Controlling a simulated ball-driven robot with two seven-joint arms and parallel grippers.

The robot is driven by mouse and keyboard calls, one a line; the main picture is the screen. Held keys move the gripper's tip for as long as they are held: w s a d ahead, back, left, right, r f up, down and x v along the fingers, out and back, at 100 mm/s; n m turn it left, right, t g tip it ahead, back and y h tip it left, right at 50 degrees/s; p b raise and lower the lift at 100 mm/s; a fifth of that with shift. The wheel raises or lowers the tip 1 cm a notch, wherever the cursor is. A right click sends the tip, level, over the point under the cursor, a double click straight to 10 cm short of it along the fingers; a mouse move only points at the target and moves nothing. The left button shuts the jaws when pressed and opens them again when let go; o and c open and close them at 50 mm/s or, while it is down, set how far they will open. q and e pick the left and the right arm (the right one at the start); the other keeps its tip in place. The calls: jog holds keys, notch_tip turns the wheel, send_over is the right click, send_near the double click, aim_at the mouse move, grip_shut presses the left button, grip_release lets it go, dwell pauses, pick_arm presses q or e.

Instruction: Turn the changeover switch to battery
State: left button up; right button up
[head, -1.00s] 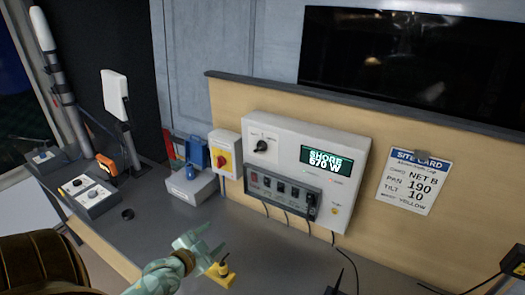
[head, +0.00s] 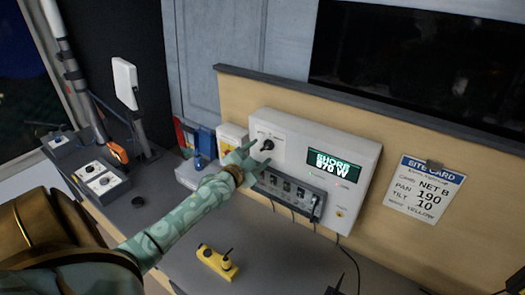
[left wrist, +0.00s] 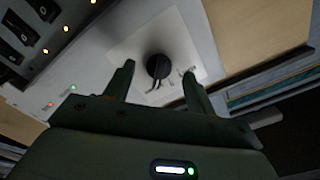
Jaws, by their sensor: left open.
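The changeover switch is a round black knob (head: 267,145) at the upper left of the white power panel (head: 352,150). The panel's green display (head: 334,166) reads SHORE 670 W. My left gripper (head: 246,158) is open in front of the panel, just left of and below the knob in the head view. In the left wrist view the knob (left wrist: 158,67) sits beyond and between the two open fingertips (left wrist: 159,72), apart from both. The small labels around it are too blurred to read. My right gripper is out of view.
A row of black rocker switches (head: 288,188) lies just below the knob. A box with a yellow front (head: 227,133), partly hidden by my gripper, stands to its left. A yellow block (head: 217,262) lies on the grey desk. A site card (head: 424,190) hangs at right.

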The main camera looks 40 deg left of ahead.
pick_arm(q)
jog(key=shift+w+a, duration=0.15)
jog(key=shift+w, duration=1.05)
jog(key=shift+s, duration=0.1)
jog(key=c, duration=1)
jog(key=shift+o, duration=0.2)
